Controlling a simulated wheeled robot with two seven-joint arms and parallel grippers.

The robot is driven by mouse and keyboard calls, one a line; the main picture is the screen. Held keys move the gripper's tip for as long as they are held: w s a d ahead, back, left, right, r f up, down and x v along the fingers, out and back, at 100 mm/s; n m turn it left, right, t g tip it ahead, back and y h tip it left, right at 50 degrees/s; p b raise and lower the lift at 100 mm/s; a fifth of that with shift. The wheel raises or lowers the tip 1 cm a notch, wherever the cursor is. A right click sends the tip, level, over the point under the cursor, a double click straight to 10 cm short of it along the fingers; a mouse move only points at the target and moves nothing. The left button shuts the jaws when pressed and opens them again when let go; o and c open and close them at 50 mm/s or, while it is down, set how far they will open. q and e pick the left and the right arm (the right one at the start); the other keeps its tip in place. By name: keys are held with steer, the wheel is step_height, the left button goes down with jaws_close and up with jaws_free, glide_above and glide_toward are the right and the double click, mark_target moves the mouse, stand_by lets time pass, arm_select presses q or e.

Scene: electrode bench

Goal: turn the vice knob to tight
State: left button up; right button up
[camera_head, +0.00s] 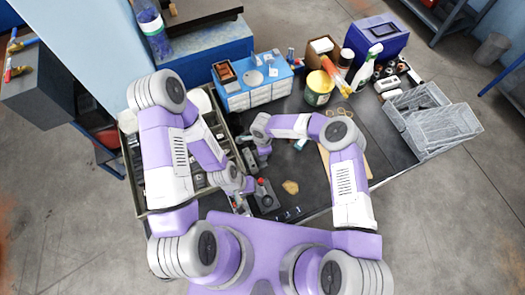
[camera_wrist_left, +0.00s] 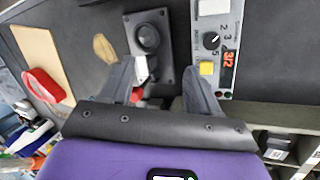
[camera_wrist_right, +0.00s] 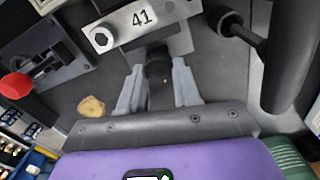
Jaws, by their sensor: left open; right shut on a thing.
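In the right wrist view my right gripper (camera_wrist_right: 159,70) has its fingers on both sides of a dark round knob (camera_wrist_right: 157,66), which sits below a grey metal block and a pale plate marked 41 (camera_wrist_right: 138,20). The fingers hide part of the knob, and its tight mark cannot be read. In the head view the right gripper (camera_head: 264,153) is small and the vice is mostly hidden. My left gripper (camera_wrist_left: 158,72) is open near a black-based device (camera_wrist_left: 148,38) with a red handle end (camera_wrist_left: 136,95); contact cannot be told. It also shows in the head view (camera_head: 240,203).
A control panel with a lit display (camera_wrist_left: 229,60) stands beside the left gripper. A black rod with a round end (camera_wrist_right: 230,24) is close to the right gripper. A tan lump (camera_head: 290,187) lies on the dark bench. Wire baskets (camera_head: 440,125) stand at the right.

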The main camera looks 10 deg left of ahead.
steer(key=m, duration=0.3)
steer(key=shift+s+r+m, duration=0.1)
steer(key=shift+m, duration=0.2)
steer(key=shift+a+m, duration=0.1)
steer(key=shift+m, duration=1.7)
steer(key=o, duration=0.8)
steer(key=shift+c, duration=0.2)
step_height(320, 180, up, 8)
steer(key=shift+f, duration=0.25)
